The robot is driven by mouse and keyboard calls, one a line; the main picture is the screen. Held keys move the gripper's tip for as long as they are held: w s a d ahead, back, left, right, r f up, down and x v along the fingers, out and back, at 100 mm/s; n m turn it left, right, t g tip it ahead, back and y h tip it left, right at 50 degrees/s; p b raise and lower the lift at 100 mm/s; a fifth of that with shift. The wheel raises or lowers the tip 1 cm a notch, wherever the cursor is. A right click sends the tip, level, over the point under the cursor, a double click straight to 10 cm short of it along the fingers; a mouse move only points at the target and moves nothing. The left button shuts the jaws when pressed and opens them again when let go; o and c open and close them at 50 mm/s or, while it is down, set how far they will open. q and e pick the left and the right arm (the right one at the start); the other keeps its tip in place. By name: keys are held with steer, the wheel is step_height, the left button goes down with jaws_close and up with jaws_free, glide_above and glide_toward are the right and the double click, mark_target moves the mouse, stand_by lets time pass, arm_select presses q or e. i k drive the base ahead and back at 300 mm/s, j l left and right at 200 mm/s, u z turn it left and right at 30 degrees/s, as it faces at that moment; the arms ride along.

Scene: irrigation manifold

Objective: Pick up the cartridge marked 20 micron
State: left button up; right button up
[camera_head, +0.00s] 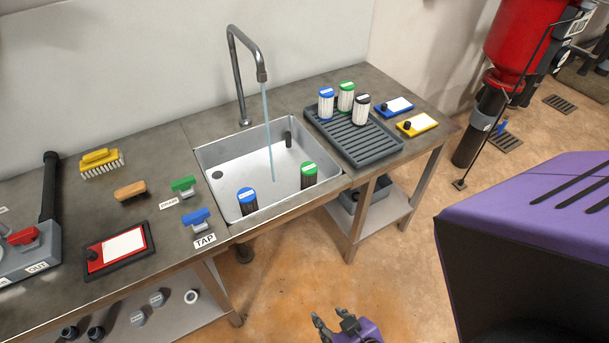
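Three white pleated cartridges stand on the grey ribbed drying rack (378,152) right of the sink: one with a blue cap (326,105), one with a green cap (346,97) and one with a black cap (361,110). A blue-capped cartridge (247,201) and a green-capped cartridge (308,176) stand in the sink (223,152). The cap labels are too small to read, so I cannot tell which is 20 micron. My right gripper (331,316) is at the bottom, over the floor in front of the bench, its fingers apart and empty. My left gripper is out of view.
Water runs from the tall tap (262,75) into the sink. Brushes, blue and green valve handles (196,219) and a red-framed card (118,248) lie left of it. Yellow (417,124) and blue (395,107) cards lie right of the rack. The floor ahead of the bench is clear.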

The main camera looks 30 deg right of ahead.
mark_target(308, 169)
steer(key=l+u, duration=0.35)
steer(key=l, duration=1.2)
